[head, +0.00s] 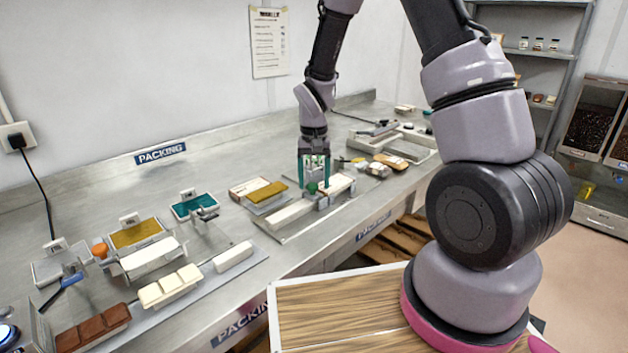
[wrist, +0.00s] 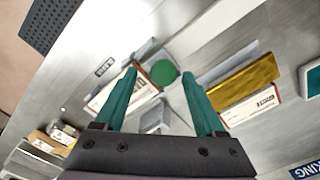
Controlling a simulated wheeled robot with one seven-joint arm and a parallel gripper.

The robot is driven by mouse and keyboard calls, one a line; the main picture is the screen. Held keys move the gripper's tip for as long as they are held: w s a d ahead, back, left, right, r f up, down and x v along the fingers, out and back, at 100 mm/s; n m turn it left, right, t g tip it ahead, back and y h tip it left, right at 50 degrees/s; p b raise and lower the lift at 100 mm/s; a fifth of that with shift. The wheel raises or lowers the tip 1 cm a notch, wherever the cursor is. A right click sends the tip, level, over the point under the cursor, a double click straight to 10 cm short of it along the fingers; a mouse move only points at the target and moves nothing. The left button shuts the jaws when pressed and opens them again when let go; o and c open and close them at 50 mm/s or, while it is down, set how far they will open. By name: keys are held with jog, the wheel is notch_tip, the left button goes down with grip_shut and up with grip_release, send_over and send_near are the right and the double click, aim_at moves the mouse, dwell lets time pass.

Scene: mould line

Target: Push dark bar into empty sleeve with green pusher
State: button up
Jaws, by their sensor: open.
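My gripper (head: 317,184) is over the packing fixture on the bench, fingers pointing down and apart. In the wrist view its green fingertips (wrist: 160,76) stand on either side of the round green pusher knob (wrist: 163,72). The knob (head: 312,187) also shows low between the fingers in the head view. I cannot tell whether the fingers touch it. A white printed sleeve (wrist: 138,92) lies beside the left finger; whether it is empty is not clear. A dark brown segmented bar (head: 93,328) lies at the bench's near left; no dark bar is clear at the fixture.
A gold block (wrist: 243,82) with a white printed box (wrist: 250,107) lies right of my fingers. A long white bar (head: 290,214) lies left of the knob. Moulds with handles, including a teal one (head: 193,206), stand farther left. A grey tray (head: 410,138) lies beyond.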

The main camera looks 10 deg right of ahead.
notch_tip(320, 180, up, 11)
dwell(0.4)
jog(key=s+d+r+t, duration=0.1)
jog(key=s+d+r, duration=0.15)
jog(key=r, duration=0.25)
jog(key=s+d+r+m+t+y, duration=0.1)
jog(key=s+d+r, duration=0.15)
jog(key=r, duration=0.25)
jog(key=s+d+r+t, duration=0.1)
jog(key=s+r, duration=0.2)
jog(key=r, duration=0.2)
jog(key=s+d+r+t+y, duration=0.1)
jog(key=s+d+r+t, duration=0.1)
jog(key=s+r, duration=0.3)
jog(key=s+d+r+t, duration=0.2)
jog(key=s, duration=0.5)
jog(key=n+g+h, duration=0.1)
jog(key=g+h, duration=0.1)
jog(key=g, duration=0.5)
send_over(313, 184)
notch_tip(313, 184, down, 22)
notch_tip(313, 184, down, 11)
jog(key=shift+s+f, duration=0.1)
